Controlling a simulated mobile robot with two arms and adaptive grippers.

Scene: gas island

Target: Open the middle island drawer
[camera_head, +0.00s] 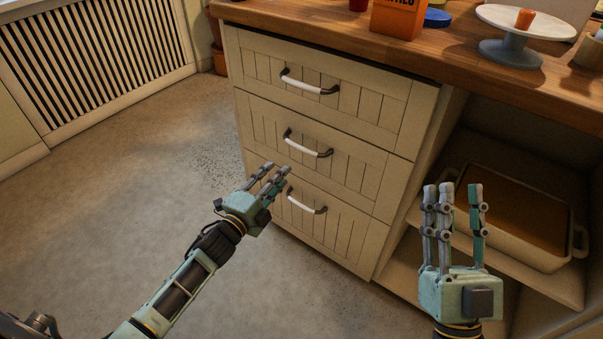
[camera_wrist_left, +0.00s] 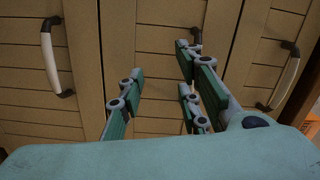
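The island's middle drawer (camera_head: 340,162) is shut, with a white and dark bar handle (camera_head: 307,143) on its front. My left gripper (camera_head: 274,176) is open and empty, in front of the drawers, lower left of that handle in the head view. In the left wrist view the drawer fronts look turned sideways. There, the open fingers (camera_wrist_left: 160,78) frame the central front (camera_wrist_left: 165,60), whose handle (camera_wrist_left: 196,37) is partly hidden behind a finger. I see no contact with the handle. My right gripper (camera_head: 454,192) is open and empty, in front of the open shelf.
The shut top drawer (camera_head: 385,105) and bottom drawer (camera_head: 335,225) have similar handles. The wooden counter (camera_head: 440,55) carries a cake stand (camera_head: 510,50) and an orange box (camera_head: 398,18). A baking dish (camera_head: 545,250) stands on the shelf at right. The floor (camera_head: 130,185) at left is clear.

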